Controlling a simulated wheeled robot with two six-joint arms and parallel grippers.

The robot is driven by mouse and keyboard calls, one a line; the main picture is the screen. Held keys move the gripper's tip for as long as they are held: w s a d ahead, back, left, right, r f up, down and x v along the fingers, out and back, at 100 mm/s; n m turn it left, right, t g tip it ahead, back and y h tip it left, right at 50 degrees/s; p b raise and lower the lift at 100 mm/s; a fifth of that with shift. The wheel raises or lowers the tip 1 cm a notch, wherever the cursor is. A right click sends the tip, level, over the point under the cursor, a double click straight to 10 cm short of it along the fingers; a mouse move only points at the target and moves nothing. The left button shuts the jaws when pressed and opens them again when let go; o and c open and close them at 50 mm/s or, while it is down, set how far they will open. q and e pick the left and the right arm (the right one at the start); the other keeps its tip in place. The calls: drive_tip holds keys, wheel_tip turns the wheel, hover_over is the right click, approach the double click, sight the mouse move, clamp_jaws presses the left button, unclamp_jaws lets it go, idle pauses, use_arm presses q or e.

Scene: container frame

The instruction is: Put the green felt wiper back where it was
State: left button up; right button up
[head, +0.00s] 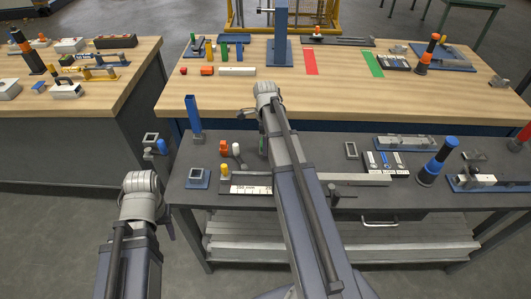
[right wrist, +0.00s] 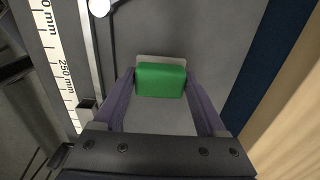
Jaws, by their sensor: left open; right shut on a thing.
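The green felt wiper (right wrist: 161,80) is a green block with a pale backing, seen in the right wrist view. My right gripper (right wrist: 160,92) is shut on it, with one purple finger at each side. The grey bench top (right wrist: 180,35) lies behind it; whether they touch cannot be told. In the head view my right arm hides most of this gripper, and a small bit of green (head: 262,146) shows beside the arm. My left gripper (head: 167,222) is open at the lower left, mostly hidden by its own wrist, apart from the wiper.
A white scale in mm (head: 250,189) lies along the grey bench's front. A blue post (head: 193,115) stands at its left end. A black and blue cylinder (head: 437,163) stands at right. A wooden bench (head: 335,98) behind bears red and green patches.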

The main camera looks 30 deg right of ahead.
drive_tip(key=shift+f+b, duration=1.9)
drive_tip(key=shift+f, duration=0.05)
drive_tip(key=shift+r, duration=0.15)
drive_tip(key=o, duration=1.1)
wheel_tip(320, 180, up, 12)
drive_tip(key=p, duration=1.2)
